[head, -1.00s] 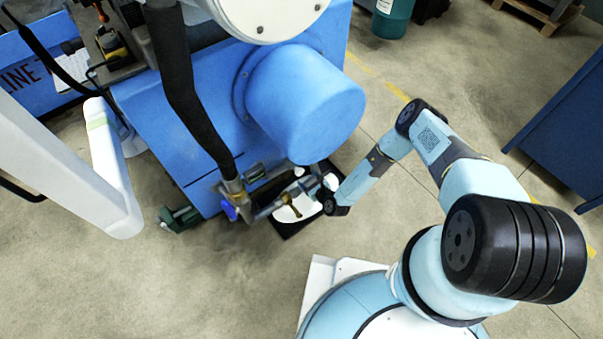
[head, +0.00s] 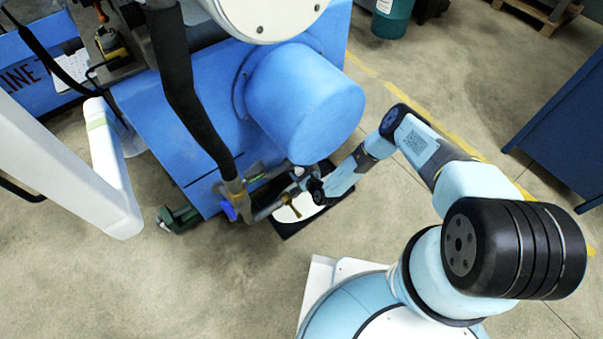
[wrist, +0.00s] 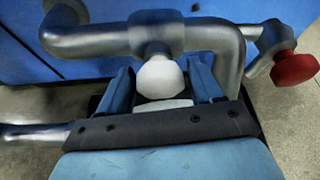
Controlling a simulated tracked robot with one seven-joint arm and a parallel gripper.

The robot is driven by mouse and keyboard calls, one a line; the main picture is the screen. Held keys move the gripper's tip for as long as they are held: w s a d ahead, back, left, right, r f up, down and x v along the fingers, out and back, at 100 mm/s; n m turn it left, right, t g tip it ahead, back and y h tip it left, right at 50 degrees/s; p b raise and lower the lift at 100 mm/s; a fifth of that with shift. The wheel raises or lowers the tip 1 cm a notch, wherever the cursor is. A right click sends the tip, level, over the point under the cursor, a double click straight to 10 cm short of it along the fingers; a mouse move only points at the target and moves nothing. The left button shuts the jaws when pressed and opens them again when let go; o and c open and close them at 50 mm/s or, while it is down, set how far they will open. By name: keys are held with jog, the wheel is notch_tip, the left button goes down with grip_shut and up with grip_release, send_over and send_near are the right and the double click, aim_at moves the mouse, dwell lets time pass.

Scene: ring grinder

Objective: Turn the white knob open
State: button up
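The white knob (wrist: 161,79) sits under a grey metal pipe (wrist: 105,42), at the middle of the wrist view. My gripper (wrist: 161,88) has its two blue fingers spread, one on the left and one on the right of the knob. The fingers lie close to its sides; I cannot tell whether they touch it. In the head view my gripper (head: 302,178) is beside the pipework at the base of the blue machine (head: 170,130), and my wrist hides the white knob there.
A red knob (wrist: 295,68) stands on a valve to the right in the wrist view. A blue handle (head: 229,210) and a brass-coloured valve (head: 290,200) are on the same pipework. A black tray (head: 318,212) lies below. The floor in front is open.

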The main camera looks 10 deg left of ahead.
jog(key=c, duration=0.7)
jog(key=shift+d, duration=0.4)
jog(key=shift+c, duration=0.5)
jog(key=shift+w+a+r, duration=0.1)
jog(key=shift+a, duration=0.3)
jog(key=m+g+y, duration=0.1)
jog(key=m, duration=0.1)
jog(key=m+g+y, duration=0.1)
jog(key=m, duration=0.1)
jog(key=shift+w, duration=0.15)
jog(key=m+y, duration=0.1)
jog(key=m, duration=0.1)
jog(key=m+g+y, duration=0.1)
jog(key=m, duration=0.1)
jog(key=shift+a+m+g+y, duration=0.1)
jog(key=shift+m+g+y, duration=0.2)
jog(key=shift+m, duration=0.1)
jog(key=shift+w+m+y, duration=0.1)
jog(key=shift+m+y, duration=0.6)
jog(key=shift+m, duration=0.8)
